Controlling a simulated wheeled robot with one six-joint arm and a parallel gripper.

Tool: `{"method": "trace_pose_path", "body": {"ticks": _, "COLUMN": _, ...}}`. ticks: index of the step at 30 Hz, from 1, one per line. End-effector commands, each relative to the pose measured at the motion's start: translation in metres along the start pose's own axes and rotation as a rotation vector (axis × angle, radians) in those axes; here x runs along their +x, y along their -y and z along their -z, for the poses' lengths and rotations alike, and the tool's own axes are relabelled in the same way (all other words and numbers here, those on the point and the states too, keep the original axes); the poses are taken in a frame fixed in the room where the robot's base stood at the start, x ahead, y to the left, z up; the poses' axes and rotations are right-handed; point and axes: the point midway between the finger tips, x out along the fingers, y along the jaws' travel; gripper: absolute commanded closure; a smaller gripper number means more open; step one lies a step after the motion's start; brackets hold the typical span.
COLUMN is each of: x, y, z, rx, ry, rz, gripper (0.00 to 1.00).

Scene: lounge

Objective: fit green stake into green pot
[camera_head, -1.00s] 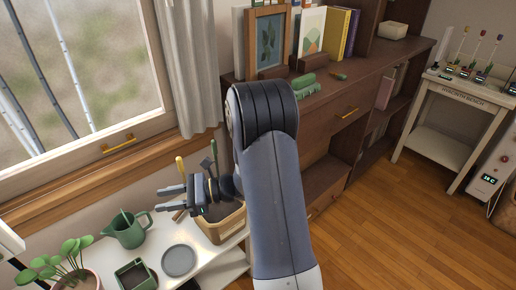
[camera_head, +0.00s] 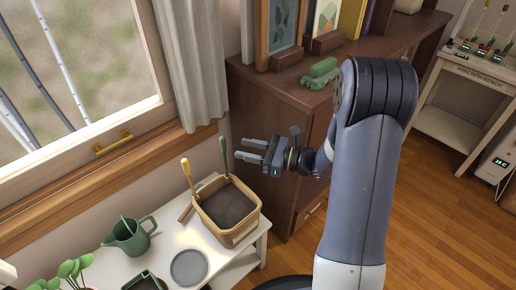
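A stake with a green handle (camera_head: 223,150) stands upright in the soil at the back of a wooden planter box (camera_head: 238,237). A yellow-handled stake (camera_head: 187,174) leans at the box's left side. My gripper (camera_head: 239,149) is open and empty, its two fingers pointing left. Its fingertips are just right of the green handle in the picture, with a small gap; I cannot tell the depth between them. The green pot (camera_head: 143,283) stands on the white table at the bottom edge, partly cut off, with dark soil inside.
A green watering can (camera_head: 131,238) and a grey round saucer (camera_head: 188,267) stand on the white table (camera_head: 172,232) left of the box. A leafy plant (camera_head: 68,272) is at the lower left. The dark wooden cabinet (camera_head: 285,108) rises behind my gripper.

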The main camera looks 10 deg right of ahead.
Motion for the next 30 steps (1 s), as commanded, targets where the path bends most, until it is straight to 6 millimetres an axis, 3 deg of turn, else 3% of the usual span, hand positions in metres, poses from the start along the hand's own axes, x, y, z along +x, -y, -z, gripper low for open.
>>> {"method": "trace_pose_path", "body": {"ticks": 15, "x": 0.060, "y": -0.001, "z": 0.000, "rx": -0.002, "ry": 0.000, "rz": -0.003, "gripper": 0.64}}
{"method": "trace_pose_path", "body": {"ticks": 30, "x": 0.074, "y": 0.000, "z": 0.000, "rx": 0.000, "ry": 0.000, "rz": 0.001, "gripper": 0.64}}
